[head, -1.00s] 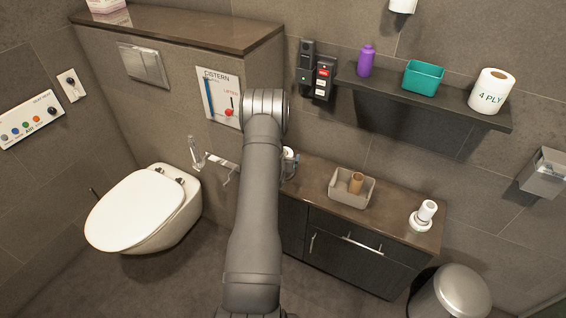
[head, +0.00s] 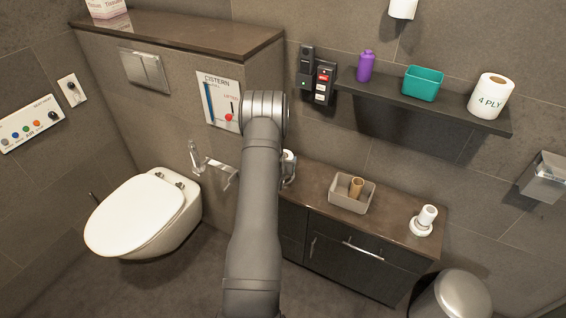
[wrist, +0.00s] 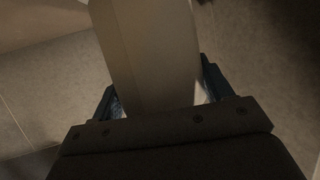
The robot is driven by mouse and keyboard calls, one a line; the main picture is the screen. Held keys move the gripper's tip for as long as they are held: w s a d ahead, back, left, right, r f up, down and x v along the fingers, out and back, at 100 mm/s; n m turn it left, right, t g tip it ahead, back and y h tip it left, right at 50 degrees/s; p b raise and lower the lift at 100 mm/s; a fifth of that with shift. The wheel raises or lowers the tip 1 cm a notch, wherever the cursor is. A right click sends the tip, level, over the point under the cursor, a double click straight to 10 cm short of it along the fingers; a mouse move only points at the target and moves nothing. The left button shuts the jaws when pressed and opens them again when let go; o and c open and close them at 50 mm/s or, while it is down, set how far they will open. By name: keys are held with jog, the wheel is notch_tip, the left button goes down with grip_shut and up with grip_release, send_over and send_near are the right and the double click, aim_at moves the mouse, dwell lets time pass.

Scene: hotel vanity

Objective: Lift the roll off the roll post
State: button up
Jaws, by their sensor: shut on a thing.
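My gripper (wrist: 158,98) is shut on the roll (wrist: 150,45), a pale, smooth, rounded thing that runs up between the two dark fingers in the wrist view. In the head view my arm hides most of the gripper. Only a small white part of the roll (head: 288,157) and a bit of the gripper show at the right of the arm, by the left end of the counter. I cannot make out the roll post there, nor whether the roll is still around it.
The dark counter (head: 313,190) bears a grey tray (head: 366,207) with a brown tube and, at right, a white cylinder on a round base (head: 422,228). A metal wall fitting (head: 218,169) is left of my arm. A shelf (head: 430,109) holds several items above.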

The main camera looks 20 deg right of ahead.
notch_tip(320, 180, up, 17)
dwell(0.7)
